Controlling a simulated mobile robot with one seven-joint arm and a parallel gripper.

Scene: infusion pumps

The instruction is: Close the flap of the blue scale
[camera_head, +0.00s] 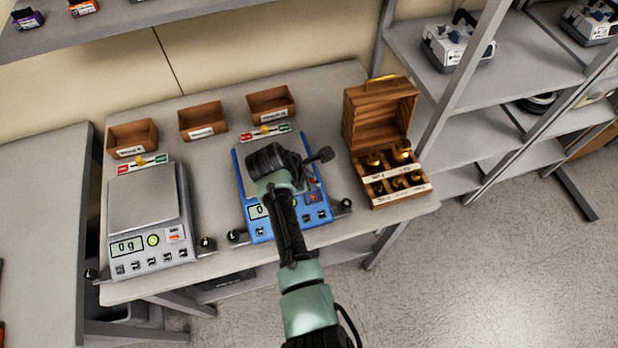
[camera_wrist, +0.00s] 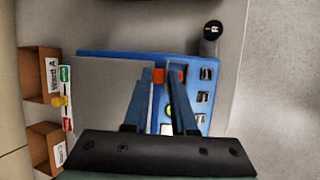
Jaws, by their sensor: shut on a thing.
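The blue scale (camera_head: 262,232) stands at the middle of the bench, with a grey weighing plate and a front panel of buttons. It fills the middle of the wrist view (camera_wrist: 100,55). My gripper (camera_head: 313,157) is over it and hides much of the plate and panel in the head view. In the wrist view its two fingers (camera_wrist: 160,70) reach over the edge between plate and panel, slightly apart, with a small red-orange piece (camera_wrist: 159,76) showing between the tips. The gripper is shut on this piece. I cannot tell whether it belongs to the flap; no raised flap shows clearly.
A grey scale (camera_head: 150,255) reading 0 g stands to the left. A wooden box (camera_head: 377,120) with its lid up holds brass weights at the right. Three brown bins (camera_head: 203,120) line the back. Shelving (camera_head: 450,120) is at the far right; the floor in front is clear.

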